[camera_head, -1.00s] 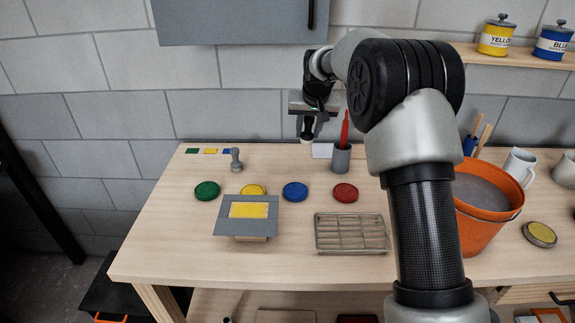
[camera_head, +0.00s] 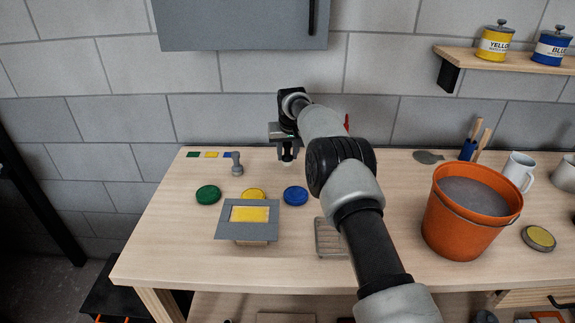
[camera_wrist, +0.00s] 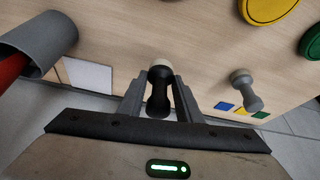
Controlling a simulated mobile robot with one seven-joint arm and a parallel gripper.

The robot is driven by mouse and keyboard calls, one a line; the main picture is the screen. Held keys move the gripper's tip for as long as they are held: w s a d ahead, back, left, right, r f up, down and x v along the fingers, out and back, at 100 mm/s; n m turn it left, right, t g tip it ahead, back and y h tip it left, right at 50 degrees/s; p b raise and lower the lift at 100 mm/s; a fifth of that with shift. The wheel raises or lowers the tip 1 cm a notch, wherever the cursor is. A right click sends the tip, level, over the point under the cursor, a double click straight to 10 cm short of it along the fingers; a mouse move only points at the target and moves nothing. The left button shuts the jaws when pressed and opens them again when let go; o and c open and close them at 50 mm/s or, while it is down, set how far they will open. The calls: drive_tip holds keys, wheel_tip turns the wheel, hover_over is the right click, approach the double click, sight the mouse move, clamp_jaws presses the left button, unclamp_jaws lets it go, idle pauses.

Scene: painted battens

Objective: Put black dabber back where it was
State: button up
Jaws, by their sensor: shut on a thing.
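The black dabber (camera_wrist: 158,92) is between the fingers of my gripper (camera_wrist: 160,100) in the wrist view, its pale pad end pointing away from the palm. In the head view my gripper (camera_head: 287,150) holds it above the back of the workbench, behind the blue disc (camera_head: 295,195); the dabber is mostly hidden there by the gripper. A grey dabber (camera_head: 237,164) stands upright on the bench to the left, near green, yellow and blue swatches (camera_head: 211,155). A white card (camera_wrist: 89,76) lies on the bench, beside a grey cup (camera_wrist: 45,42) with a red-handled tool.
Green (camera_head: 208,194) and yellow (camera_head: 254,193) discs lie at the front left, with a grey stencil plate (camera_head: 232,235) over a yellow-painted block. A wire rack (camera_head: 328,238) is partly behind my arm. An orange bucket (camera_head: 463,225) stands at right. Bench between gripper and grey dabber is clear.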

sight(288, 161)
wheel_tip(288, 161, down, 4)
drive_tip(key=shift+f, duration=0.2)
drive_tip(key=shift+f, duration=0.1)
drive_tip(key=o, duration=1)
drive_tip(key=shift+o, duration=0.2)
